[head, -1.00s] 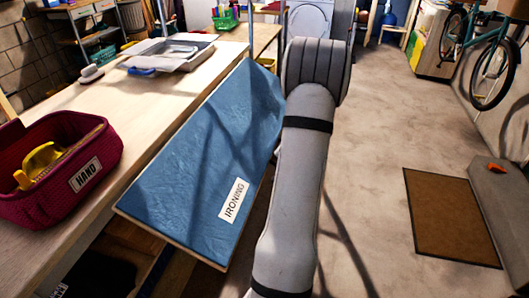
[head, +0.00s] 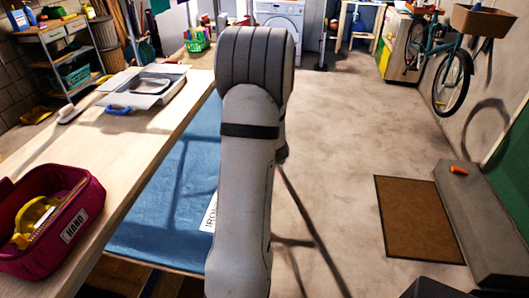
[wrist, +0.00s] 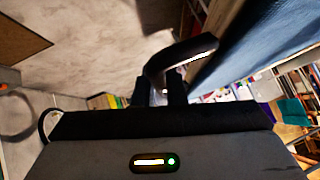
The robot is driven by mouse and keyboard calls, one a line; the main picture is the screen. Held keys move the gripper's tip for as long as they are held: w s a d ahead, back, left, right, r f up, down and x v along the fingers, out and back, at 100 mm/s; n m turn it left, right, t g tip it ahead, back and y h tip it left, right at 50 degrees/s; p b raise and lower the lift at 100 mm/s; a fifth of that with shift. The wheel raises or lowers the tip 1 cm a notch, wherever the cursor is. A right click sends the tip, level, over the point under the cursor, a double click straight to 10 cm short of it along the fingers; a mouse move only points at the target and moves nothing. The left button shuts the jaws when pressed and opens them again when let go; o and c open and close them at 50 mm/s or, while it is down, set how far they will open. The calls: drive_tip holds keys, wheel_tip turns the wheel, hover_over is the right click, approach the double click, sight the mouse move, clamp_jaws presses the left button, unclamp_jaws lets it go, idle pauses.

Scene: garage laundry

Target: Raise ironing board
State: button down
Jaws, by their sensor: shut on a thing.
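The blue ironing board (head: 165,215) lies along the right side of the workbench in the head view. My arm covers its right part, its far end and most of its IRONING label (head: 209,213). In the wrist view the board (wrist: 245,55) is at the upper right, with a pale edge. My gripper (wrist: 162,92) is shut on a dark bent handle (wrist: 190,48) beside that edge. How the handle joins the board is unclear. The gripper is hidden in the head view.
The workbench (head: 120,160) holds a maroon basket (head: 30,255) and a grey tray (head: 120,98). A brown mat (head: 415,220) and a grey step (head: 470,210) are at the right, with a bicycle (head: 445,65) behind.

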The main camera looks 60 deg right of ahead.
drive_tip(key=shift+w+d+r, duration=0.15)
drive_tip(key=shift+d+r, duration=0.05)
drive_tip(key=shift+r, duration=0.2)
drive_tip(key=c, duration=1.8)
unclamp_jaws()
drive_tip(key=shift+r, duration=0.1)
drive_tip(key=shift+o, duration=0.2)
drive_tip(key=shift+a, duration=0.1)
drive_tip(key=shift+f, duration=0.2)
drive_tip(key=shift+a+r, duration=0.1)
drive_tip(key=p+v, duration=0.1)
drive_tip(key=v, duration=0.6)
drive_tip(key=shift+s+a+r+p, duration=0.15)
drive_tip(key=shift+s+a+p, duration=0.05)
drive_tip(key=shift+s+p, duration=0.15)
drive_tip(key=shift+w, duration=0.15)
